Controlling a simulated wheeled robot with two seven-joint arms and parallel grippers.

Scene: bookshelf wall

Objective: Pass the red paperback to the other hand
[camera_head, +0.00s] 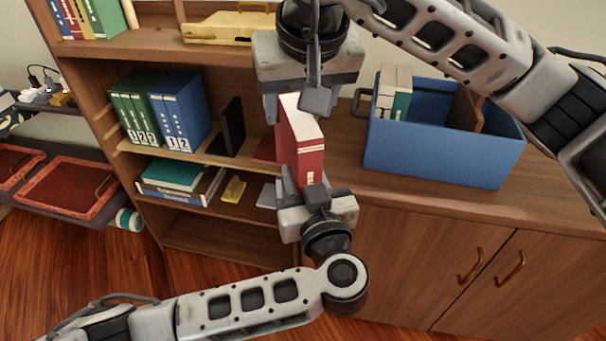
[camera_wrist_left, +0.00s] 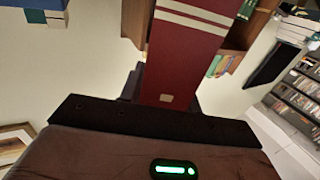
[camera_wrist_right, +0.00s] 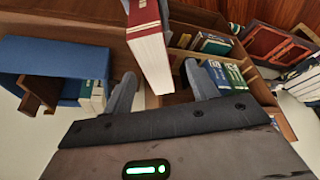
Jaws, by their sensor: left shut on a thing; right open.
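The red paperback (camera_head: 304,150) stands upright in the air in front of the shelves, its page edges showing at the top. My left gripper (camera_head: 308,192) is shut on its lower end. The red cover with pale stripes fills the middle of the left wrist view (camera_wrist_left: 185,50). My right gripper (camera_head: 293,103) is above, pointing down, open, with its fingers either side of the book's upper end. In the right wrist view the book (camera_wrist_right: 148,45) reaches in between the two spread fingers (camera_wrist_right: 160,88); whether either finger touches it cannot be told.
A blue bin (camera_head: 440,155) with books stands on the wooden cabinet top (camera_head: 365,188) at right. The bookcase behind holds green binders (camera_head: 135,108), blue binders (camera_head: 180,110), a black bookend (camera_head: 231,127) and lying books (camera_head: 175,173). A yellow tray (camera_head: 225,27) is on the upper shelf.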

